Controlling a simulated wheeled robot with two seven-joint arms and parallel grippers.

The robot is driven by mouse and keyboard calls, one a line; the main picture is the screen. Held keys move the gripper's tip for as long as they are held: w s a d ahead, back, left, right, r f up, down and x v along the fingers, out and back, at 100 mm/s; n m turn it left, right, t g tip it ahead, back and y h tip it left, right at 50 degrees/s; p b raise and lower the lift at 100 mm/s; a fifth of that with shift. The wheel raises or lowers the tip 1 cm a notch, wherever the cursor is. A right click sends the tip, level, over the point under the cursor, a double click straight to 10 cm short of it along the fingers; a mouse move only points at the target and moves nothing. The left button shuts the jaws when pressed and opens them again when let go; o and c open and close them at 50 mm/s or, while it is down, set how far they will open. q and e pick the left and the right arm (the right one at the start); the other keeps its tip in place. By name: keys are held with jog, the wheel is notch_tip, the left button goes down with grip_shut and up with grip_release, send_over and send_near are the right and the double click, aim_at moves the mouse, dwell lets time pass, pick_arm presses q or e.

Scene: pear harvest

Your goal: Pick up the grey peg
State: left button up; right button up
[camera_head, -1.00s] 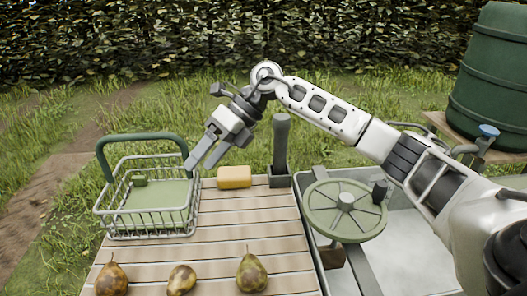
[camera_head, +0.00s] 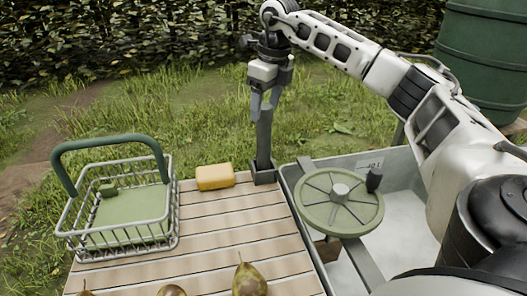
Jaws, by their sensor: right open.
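The grey peg (camera_head: 264,143) stands upright in a small dark square holder (camera_head: 264,176) at the far right corner of the slatted table. My right gripper (camera_head: 264,108) points straight down at the peg's top end, with its fingers open. The fingers overlap the top of the peg in this view, one to each side. The top of the peg is partly hidden, and I cannot tell whether the fingers touch it. My left gripper is out of view.
A yellow sponge-like block (camera_head: 215,177) lies left of the holder. A wire basket (camera_head: 172,231) with a raised green handle stands further left. Pears (camera_head: 250,281) line the near edge. A green spoked wheel (camera_head: 320,207) sits over the grey sink to the right.

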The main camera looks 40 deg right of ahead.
aim_at(263, 122)
jog(key=shift+w+d+f, duration=0.1)
jog(key=shift+w+f, duration=0.15)
jog(key=shift+f, duration=0.75)
jog(key=shift+w+a+f, duration=0.1)
jog(key=shift+w+f, duration=0.15)
jog(key=shift+f, duration=0.8)
jog(key=shift+w+d+f, duration=0.1)
jog(key=shift+w+f, duration=0.15)
jog(key=shift+f, duration=0.75)
jog(key=shift+r, duration=0.1)
grip_shut()
